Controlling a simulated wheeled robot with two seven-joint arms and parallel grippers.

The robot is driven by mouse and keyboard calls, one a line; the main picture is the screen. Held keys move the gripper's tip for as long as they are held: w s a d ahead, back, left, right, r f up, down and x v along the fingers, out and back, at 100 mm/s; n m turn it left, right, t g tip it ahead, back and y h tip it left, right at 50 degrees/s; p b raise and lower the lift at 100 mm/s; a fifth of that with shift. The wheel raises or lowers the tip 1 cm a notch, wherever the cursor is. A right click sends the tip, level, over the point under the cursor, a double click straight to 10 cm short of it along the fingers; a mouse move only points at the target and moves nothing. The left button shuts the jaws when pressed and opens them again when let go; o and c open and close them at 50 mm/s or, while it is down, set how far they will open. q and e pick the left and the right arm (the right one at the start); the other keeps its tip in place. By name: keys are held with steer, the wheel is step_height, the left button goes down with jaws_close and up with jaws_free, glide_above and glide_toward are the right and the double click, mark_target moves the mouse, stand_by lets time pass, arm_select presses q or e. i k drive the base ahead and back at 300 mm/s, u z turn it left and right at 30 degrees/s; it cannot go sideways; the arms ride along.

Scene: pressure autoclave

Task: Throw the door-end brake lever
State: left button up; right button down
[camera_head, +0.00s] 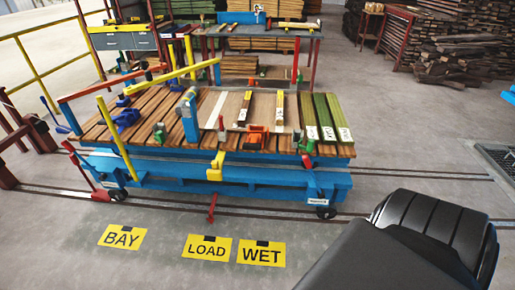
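A blue cart with a plank deck (240,178) stands on floor rails. A red lever (83,170) leans up and to the left at its left end, with a dark red knob at the top. A short red lever (212,208) hangs below the yellow bracket at the middle of the near side. The small tags are too small to read, so I cannot tell which lever is the door-end brake. Neither gripper is in view; a black part of my arm fills the lower right.
Yellow floor plates read BAY (122,237), LOAD (207,247) and WET (261,253). Boards, clamps and an orange tool (254,139) lie on the deck. A workbench (260,32) stands behind, lumber stacks at back right.

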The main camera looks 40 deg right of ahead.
mark_target(307, 160)
steer(key=u, duration=0.2)
steer(key=k, duration=0.3)
steer(key=u, duration=0.35)
steer(key=i, duration=0.95)
steer(key=z, duration=0.6)
steer(key=i, duration=0.7)
steer(key=z, duration=1.1)
steer(key=i, duration=0.35)
steer(key=z, duration=0.4)
